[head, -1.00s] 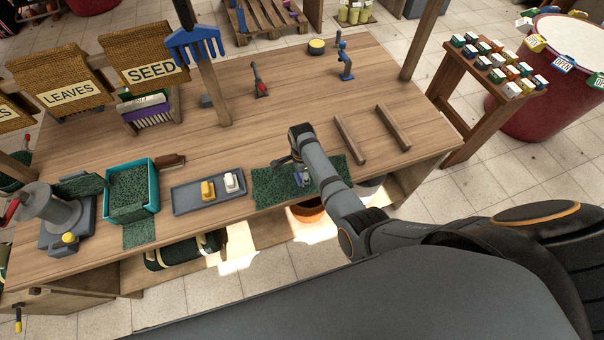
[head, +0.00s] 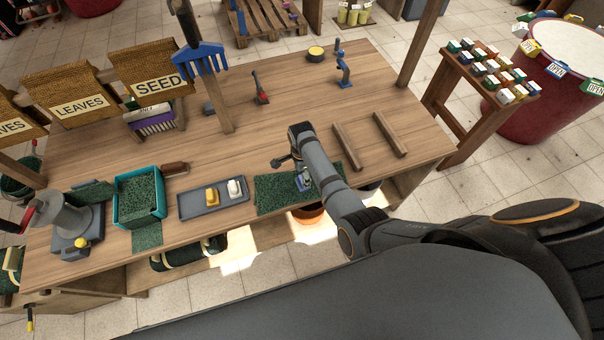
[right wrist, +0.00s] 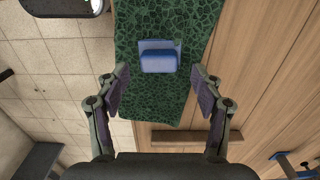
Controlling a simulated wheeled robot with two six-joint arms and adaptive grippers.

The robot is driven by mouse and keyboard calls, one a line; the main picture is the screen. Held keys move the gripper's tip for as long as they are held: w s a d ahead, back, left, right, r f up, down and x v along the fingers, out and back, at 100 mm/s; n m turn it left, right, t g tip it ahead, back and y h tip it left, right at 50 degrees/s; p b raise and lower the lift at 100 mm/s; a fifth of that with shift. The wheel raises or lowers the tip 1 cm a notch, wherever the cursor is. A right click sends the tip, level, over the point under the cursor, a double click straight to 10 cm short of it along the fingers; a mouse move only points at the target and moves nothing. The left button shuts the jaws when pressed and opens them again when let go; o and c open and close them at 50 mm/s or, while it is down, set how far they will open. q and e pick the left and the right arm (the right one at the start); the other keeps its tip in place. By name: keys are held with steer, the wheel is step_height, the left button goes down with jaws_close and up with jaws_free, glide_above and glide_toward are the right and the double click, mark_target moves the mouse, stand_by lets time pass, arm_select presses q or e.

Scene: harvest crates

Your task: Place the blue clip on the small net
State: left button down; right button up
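The blue clip (right wrist: 160,60) lies on a green net (right wrist: 165,100) in the right wrist view, its flat base against the mesh. In the head view that net (head: 270,195) is a small dark green sheet at the table's front edge, partly hidden by my right arm. My right gripper (right wrist: 162,88) is open and empty, with its fingers spread on either side and short of the clip, not touching it. In the head view the right gripper (head: 303,180) hangs over the net and is mostly covered by the arm. My left gripper is not in view.
A grey tray (head: 240,199) beside the net holds a yellow clip (head: 211,197) and a white clip (head: 235,188). A teal crate (head: 161,198) with green netting stands further left. The middle tabletop is clear.

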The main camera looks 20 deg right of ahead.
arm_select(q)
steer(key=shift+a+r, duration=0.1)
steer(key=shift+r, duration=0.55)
arm_select(e)
step_height(320, 180, up, 7)
steer(key=shift+s, duration=0.1)
